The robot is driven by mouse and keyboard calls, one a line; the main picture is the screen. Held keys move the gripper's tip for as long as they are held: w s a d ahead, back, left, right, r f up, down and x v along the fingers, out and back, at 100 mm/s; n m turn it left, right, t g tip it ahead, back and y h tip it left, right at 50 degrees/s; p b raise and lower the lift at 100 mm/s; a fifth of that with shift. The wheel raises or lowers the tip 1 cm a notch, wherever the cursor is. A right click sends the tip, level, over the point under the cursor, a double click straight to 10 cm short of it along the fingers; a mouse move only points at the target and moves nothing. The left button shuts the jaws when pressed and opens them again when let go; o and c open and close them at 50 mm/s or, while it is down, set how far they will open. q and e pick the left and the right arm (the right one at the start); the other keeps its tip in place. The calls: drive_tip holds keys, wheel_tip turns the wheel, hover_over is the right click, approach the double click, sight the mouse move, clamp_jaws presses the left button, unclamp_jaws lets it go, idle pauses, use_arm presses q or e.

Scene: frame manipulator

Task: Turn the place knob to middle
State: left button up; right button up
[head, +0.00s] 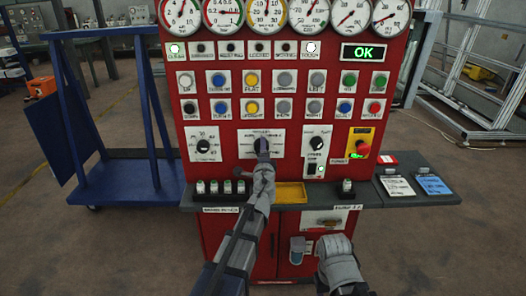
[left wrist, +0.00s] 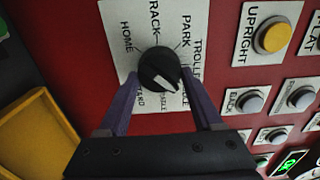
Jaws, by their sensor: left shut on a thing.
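The place knob (left wrist: 158,68) is a round black dial with a white pointer on a white label plate (left wrist: 118,18) in the left wrist view. Its pointer slants to the lower right there, near a partly covered label. HOME, RACK and PARK can be read around it. My left gripper (left wrist: 161,77) has its purple fingers on both sides of the knob, shut on it. In the head view the left gripper (head: 262,148) reaches the middle of the red panel (head: 228,168) and mostly hides the knob. My right gripper (head: 335,246) is low at the right, apart from the panel; its jaws are unclear.
Other black knobs flank it, left (head: 204,146) and right (head: 316,143). A red switch on yellow (head: 362,147) is farther right. Button rows, gauges and a lit OK display (head: 364,53) are above. A grey shelf (head: 405,200) with a yellow tray (head: 291,193) juts out below.

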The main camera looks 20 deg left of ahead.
idle(0.3)
use_arm(q)
drive_tip(key=o, duration=1.4)
drive_tip(key=v, duration=0.7)
drive_tip(key=shift+s+d, duration=0.15)
drive_tip(key=shift+s, duration=0.25)
